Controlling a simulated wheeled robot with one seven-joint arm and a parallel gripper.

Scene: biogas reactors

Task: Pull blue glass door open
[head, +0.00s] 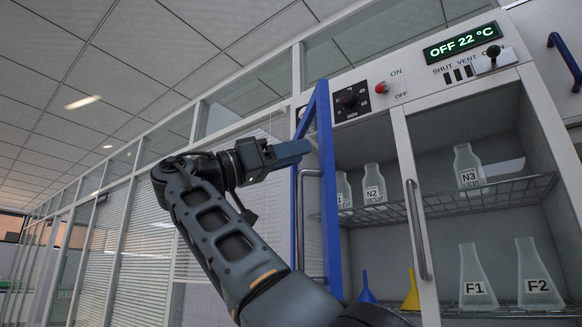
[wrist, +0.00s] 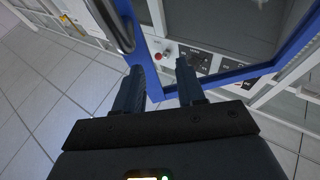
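The blue-framed glass door (head: 325,180) stands swung out from the cabinet in the head view, seen nearly edge-on. Its grey bar handle (head: 300,225) is on the left side of the door. In the wrist view the blue frame (wrist: 250,72) forms a corner just beyond my fingers, and a grey bar handle (wrist: 112,25) is at upper left. My gripper (head: 300,150) is beside the upper part of the door, not at the handle. Its two fingers (wrist: 160,82) are apart, with nothing clearly held between them. Whether a finger touches the frame cannot be told.
The cabinet holds labelled flasks (head: 470,168) on a wire shelf (head: 450,205), with funnels (head: 411,293) below. A second door handle (head: 415,230) is to the right. A control panel with a red button (head: 381,88) is above. A glazed partition (head: 150,240) stands at left.

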